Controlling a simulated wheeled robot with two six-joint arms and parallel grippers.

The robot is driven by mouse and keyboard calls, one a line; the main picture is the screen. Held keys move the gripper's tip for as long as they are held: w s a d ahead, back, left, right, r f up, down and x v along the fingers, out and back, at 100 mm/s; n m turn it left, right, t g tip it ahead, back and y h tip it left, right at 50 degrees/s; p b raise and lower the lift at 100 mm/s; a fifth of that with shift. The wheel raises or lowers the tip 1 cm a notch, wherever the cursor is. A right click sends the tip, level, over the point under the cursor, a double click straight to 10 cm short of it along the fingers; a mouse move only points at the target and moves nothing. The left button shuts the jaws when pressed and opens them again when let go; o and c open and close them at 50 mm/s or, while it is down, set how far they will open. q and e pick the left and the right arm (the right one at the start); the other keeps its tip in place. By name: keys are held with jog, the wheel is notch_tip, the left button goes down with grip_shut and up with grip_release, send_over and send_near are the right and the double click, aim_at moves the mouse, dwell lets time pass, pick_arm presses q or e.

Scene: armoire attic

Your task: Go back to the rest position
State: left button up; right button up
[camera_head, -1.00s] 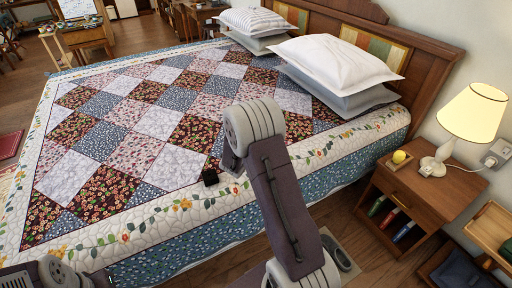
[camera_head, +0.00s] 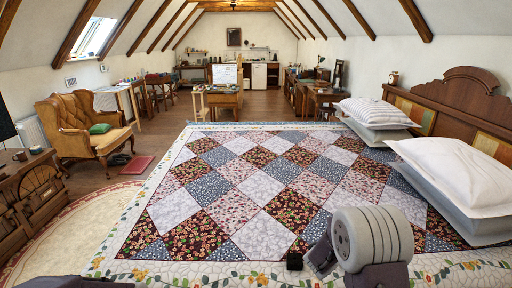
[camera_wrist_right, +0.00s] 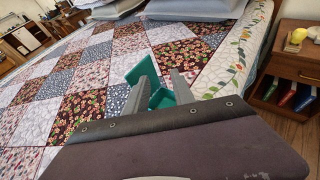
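My right gripper (camera_wrist_right: 158,88) shows in the right wrist view, with grey fingers and teal pads standing apart over the patchwork bed. I see nothing held between the fingers. In the head view, my right arm's grey rounded joint stands at the bottom right, in front of the bed; the gripper's fingertips are not clearly visible there. Only a dark sliver of what seems to be my left arm shows at the bottom left edge. My left gripper is not in view.
The bed (camera_head: 262,188) with its patchwork quilt fills the middle. A striped pillow (camera_head: 375,112) and a white pillow (camera_head: 455,170) lie by the wooden headboard (camera_head: 470,100). A tan armchair (camera_head: 85,128) stands left. A nightstand (camera_wrist_right: 297,72) is at right in the wrist view.

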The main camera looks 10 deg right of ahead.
jog(key=s+a+f+m+g+y, duration=0.1)
jog(key=s+a+m+g, duration=0.15)
jog(key=s+m, duration=0.45)
jog(key=s+a+f+m+g+y, duration=0.15)
jog(key=s+m+g, duration=0.25)
jog(key=s, duration=0.5)
jog(key=s+a+f+m+g+y, duration=0.1)
jog(key=s+a+f+m+y, duration=0.2)
jog(key=a+m, duration=0.4)
jog(key=s+a+f+m+y, duration=0.2)
jog(key=s+a+m+y, duration=0.3)
jog(key=a, duration=0.4)
notch_tip(320, 180, up, 13)
jog(key=w+a+m+p, duration=0.1)
jog(key=w+m+p, duration=0.1)
jog(key=p, duration=1)
jog(key=shift+w+a+y+p, duration=0.15)
jog(key=shift+w+y+p, duration=0.05)
jog(key=shift+y+p, duration=0.15)
jog(key=shift+f, duration=0.1)
